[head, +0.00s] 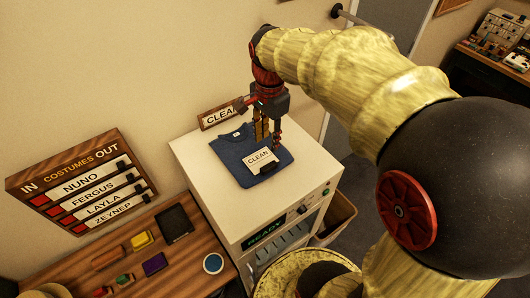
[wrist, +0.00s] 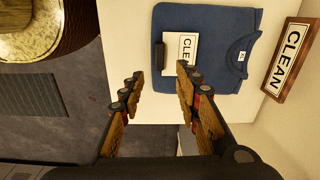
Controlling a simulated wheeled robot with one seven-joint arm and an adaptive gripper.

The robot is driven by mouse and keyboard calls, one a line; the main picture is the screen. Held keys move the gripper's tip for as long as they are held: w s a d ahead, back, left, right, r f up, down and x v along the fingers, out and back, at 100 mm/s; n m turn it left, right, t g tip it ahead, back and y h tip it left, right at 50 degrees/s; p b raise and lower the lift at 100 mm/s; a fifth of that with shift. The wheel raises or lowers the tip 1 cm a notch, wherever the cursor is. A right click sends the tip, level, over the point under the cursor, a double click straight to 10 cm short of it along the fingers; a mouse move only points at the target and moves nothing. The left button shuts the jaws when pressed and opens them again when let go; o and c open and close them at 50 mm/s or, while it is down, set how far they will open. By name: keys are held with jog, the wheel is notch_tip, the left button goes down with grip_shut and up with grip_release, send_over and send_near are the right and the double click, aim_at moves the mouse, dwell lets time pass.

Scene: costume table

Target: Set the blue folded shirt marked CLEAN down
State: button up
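The blue folded shirt (head: 235,150) lies flat on the white top of a machine (head: 200,160) in the head view. Its white CLEAN card (head: 259,160) is held by a black clip at the shirt's edge. The shirt also fills the upper middle of the wrist view (wrist: 215,75), with the clip (wrist: 160,56) at its left edge. My gripper (head: 267,137) is over the shirt, fingers pointing down. In the wrist view its fingers (wrist: 158,82) are spread apart with nothing between them. I cannot tell the exact height of the fingertips above the shirt.
A wooden CLEAN sign (head: 219,115) stands at the back edge of the machine. The machine's front shows a READY display (head: 265,236). A wooden table (head: 130,255) with small items is at lower left. A name board (head: 85,185) is on the wall. A bin (head: 338,217) stands to the right.

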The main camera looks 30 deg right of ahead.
jog(key=s+a+r+n+t, duration=0.5)
jog(key=s+a+n, duration=0.6)
jog(key=n, duration=0.5)
jog(key=shift+s+a+n, duration=0.15)
jog(key=shift+s+n, duration=0.25)
jog(key=shift+s, duration=0.05)
jog(key=shift+s, duration=0.1)
